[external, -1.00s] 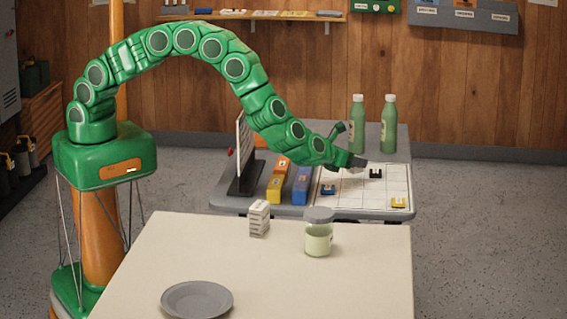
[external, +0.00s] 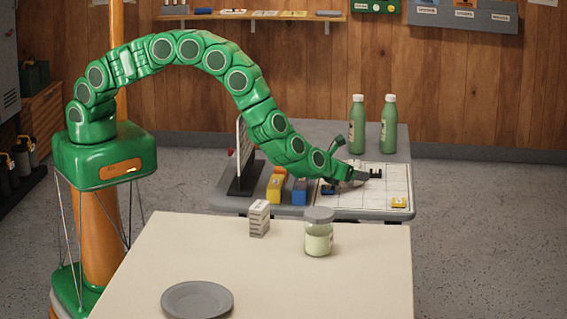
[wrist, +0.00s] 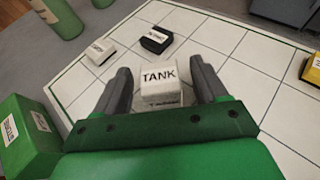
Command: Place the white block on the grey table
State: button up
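A white block labelled TANK (wrist: 160,84) is between the two fingers of my gripper (wrist: 162,82) in the wrist view. The fingers are spread, with a gap on each side of the block. The block appears to stand on a white gridded board (wrist: 222,38). In the external view, the gridded board (external: 385,180) lies on the grey table (external: 312,130), and my gripper (external: 362,181) is low over it. The TANK block is hidden there by my arm. Another, smaller-looking white block (wrist: 100,51) is farther away on the board.
Two green bottles (external: 388,128) stand behind the board.

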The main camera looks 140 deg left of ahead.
jog(key=shift+r, duration=0.15)
jog(key=shift+d+r, duration=0.1)
jog(key=shift+d, duration=0.15)
jog(key=v, duration=1.1)
jog(key=shift+d+r, duration=0.15)
jog(key=shift+d, duration=0.1)
